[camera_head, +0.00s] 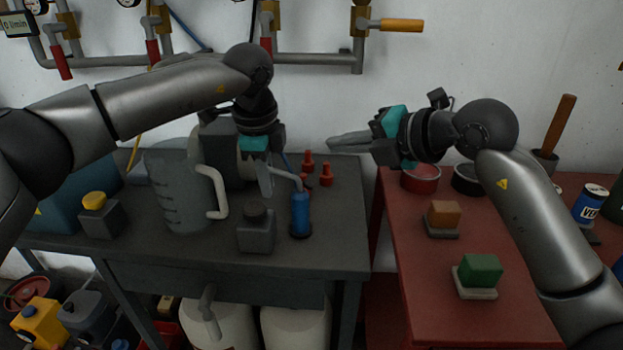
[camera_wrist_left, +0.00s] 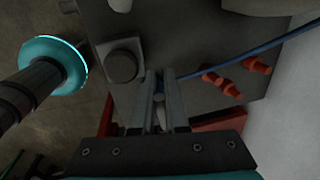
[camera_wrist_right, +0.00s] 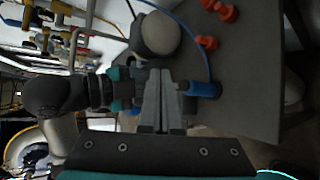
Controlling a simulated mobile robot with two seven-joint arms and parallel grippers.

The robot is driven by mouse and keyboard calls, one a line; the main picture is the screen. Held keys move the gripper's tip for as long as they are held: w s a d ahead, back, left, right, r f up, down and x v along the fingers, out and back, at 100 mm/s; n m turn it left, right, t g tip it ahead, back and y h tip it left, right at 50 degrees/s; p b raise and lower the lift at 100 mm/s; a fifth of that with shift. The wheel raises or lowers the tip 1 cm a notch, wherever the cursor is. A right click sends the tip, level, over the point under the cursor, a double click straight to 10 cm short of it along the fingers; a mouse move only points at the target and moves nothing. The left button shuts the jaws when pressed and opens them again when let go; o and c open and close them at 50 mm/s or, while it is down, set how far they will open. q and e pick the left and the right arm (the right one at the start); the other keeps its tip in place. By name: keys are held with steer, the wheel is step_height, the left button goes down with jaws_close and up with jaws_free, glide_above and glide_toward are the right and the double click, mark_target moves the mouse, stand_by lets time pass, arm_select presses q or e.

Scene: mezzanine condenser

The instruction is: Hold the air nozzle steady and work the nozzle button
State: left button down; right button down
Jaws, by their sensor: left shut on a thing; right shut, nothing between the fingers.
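The air nozzle (camera_head: 300,213) is a blue handle with a thin bent grey spout, seen upright over the grey table in the head view. Its blue body (camera_wrist_right: 203,89) also shows in the right wrist view. My left gripper (camera_head: 268,183) is shut at the nozzle, just left of the blue body. In the left wrist view its fingers (camera_wrist_left: 159,85) close on a thin grey part, and most of the nozzle is hidden. My right gripper (camera_head: 333,143) is shut and empty, apart from the nozzle, above and to its right. I cannot make out the button.
Near the nozzle on the grey table (camera_head: 180,258) stand a dark square bottle (camera_head: 257,230), a grey jug (camera_head: 175,190) and several red fittings (camera_head: 326,175). A blue hose (camera_wrist_left: 245,58) runs behind. A red table (camera_head: 410,240) with blocks and tins stands right, across a gap.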

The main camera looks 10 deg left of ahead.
mark_target(309, 184)
steer(key=shift+r, duration=0.1)
stand_by(0.5)
steer(key=d+r, duration=0.2)
steer(key=r, duration=0.1)
stand_by(0.4)
steer(key=a+f, duration=0.4)
steer(key=f, duration=0.3)
steer(key=shift+a+f, duration=0.25)
steer(key=shift+s, duration=0.1)
stand_by(1.8)
steer(key=shift+a+f, duration=0.2)
steer(key=shift+f, duration=0.2)
